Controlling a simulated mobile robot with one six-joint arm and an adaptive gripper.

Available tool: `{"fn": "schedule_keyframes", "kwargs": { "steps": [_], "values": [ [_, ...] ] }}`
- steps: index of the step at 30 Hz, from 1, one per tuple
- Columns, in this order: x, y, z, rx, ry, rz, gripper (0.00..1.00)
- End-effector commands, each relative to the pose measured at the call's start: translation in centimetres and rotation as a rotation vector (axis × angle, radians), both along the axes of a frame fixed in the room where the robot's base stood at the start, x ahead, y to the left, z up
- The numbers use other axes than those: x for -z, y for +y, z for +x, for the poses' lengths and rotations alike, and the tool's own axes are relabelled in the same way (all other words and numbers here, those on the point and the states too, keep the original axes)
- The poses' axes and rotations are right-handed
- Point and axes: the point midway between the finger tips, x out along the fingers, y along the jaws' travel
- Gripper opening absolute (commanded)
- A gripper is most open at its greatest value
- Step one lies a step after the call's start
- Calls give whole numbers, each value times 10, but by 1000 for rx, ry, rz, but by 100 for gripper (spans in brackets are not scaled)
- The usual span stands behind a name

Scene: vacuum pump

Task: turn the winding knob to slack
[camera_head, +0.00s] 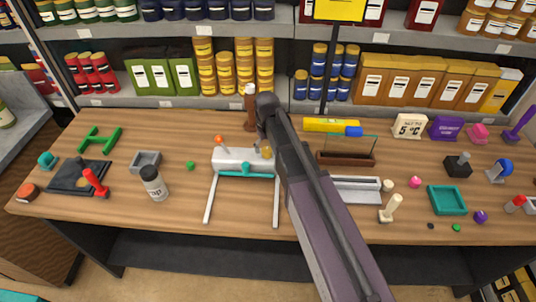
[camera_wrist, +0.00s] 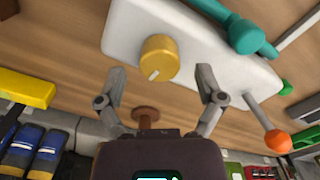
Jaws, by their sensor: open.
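The winding knob is a yellow round knob (camera_wrist: 159,57) with a white mark line, on the face of a white device body (camera_wrist: 208,50). The mark points to the lower left in the wrist view. In the head view the knob (camera_head: 266,152) sits at the right end of the white body (camera_head: 233,157). My gripper (camera_wrist: 161,73) is open and empty, with one finger on each side just below the knob in the wrist view. No contact with the knob shows. In the head view my arm partly covers the device's right end, and the fingers are mostly hidden.
The device carries a teal part (camera_wrist: 245,35) and a lever with an orange ball (camera_wrist: 277,141). Its two grey legs reach toward the table's front. A brown stand (camera_head: 250,105) is behind.

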Motion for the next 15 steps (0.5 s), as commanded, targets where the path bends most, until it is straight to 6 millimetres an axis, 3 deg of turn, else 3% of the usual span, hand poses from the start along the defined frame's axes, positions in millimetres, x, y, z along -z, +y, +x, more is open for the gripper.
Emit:
{"fn": "schedule_keyframes", "kwargs": {
  "steps": [6,15],
  "values": [
    [15,0,0,0,0,0,87],
    [18,0,0,0,0,0,87]
  ]
}}
